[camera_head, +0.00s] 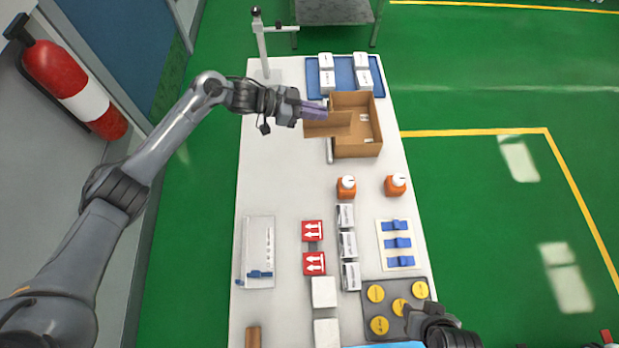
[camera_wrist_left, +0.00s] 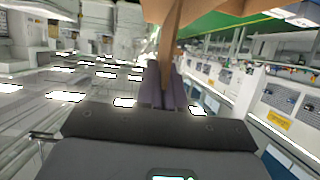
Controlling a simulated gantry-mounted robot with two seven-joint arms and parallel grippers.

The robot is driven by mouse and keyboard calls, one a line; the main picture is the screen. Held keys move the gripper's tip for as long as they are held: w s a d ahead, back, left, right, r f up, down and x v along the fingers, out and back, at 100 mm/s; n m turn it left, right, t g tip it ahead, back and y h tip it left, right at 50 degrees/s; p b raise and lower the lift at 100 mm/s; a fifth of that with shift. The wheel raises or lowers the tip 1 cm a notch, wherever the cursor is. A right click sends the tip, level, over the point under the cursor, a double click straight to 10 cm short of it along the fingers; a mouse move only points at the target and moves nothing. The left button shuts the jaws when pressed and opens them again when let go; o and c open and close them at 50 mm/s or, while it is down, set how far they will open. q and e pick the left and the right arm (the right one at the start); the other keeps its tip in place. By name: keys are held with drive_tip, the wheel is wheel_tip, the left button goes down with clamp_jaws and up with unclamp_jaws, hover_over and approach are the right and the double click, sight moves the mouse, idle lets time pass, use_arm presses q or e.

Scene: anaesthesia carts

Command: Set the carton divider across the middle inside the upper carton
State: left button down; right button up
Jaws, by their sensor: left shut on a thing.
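The carton divider (camera_head: 322,127) is a flat brown cardboard panel. My left gripper (camera_head: 314,110) is shut on it at its left part. In the left wrist view the fingers (camera_wrist_left: 166,88) pinch the divider (camera_wrist_left: 172,32), which stands up between them. The open upper carton (camera_head: 358,150) is brown and lies just right of the gripper. The divider overlaps the carton's left side in the head view; I cannot tell its height above it. Small white items lie inside the carton. My right gripper (camera_head: 418,318) is partly visible at the bottom right; its finger opening is unclear.
A blue tray (camera_head: 344,75) with white boxes lies behind the carton. A post (camera_head: 262,45) stands at the table's back left corner. The table's left middle is clear.

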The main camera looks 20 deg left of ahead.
use_arm(q)
drive_tip(key=s+f, duration=0.6)
drive_tip(key=s, duration=0.6)
drive_tip(key=shift+g, duration=0.3)
drive_tip(key=shift+a+f, duration=0.2)
drive_tip(key=shift+f, duration=2.25)
drive_tip(key=shift+a+f, duration=0.2)
drive_tip(key=shift+f, duration=2.2)
use_arm(e)
drive_tip(key=shift+w+d+f, duration=0.15)
drive_tip(key=shift+w+d, duration=0.1)
drive_tip(key=shift+d, duration=0.05)
use_arm(q)
drive_tip(key=shift+f+b, duration=0.15)
drive_tip(key=shift+b, duration=0.15)
use_arm(e)
drive_tip(key=shift+f, duration=0.1)
use_arm(q)
drive_tip(key=c, duration=1.3)
unclamp_jaws()
drive_tip(key=shift+o, duration=0.2)
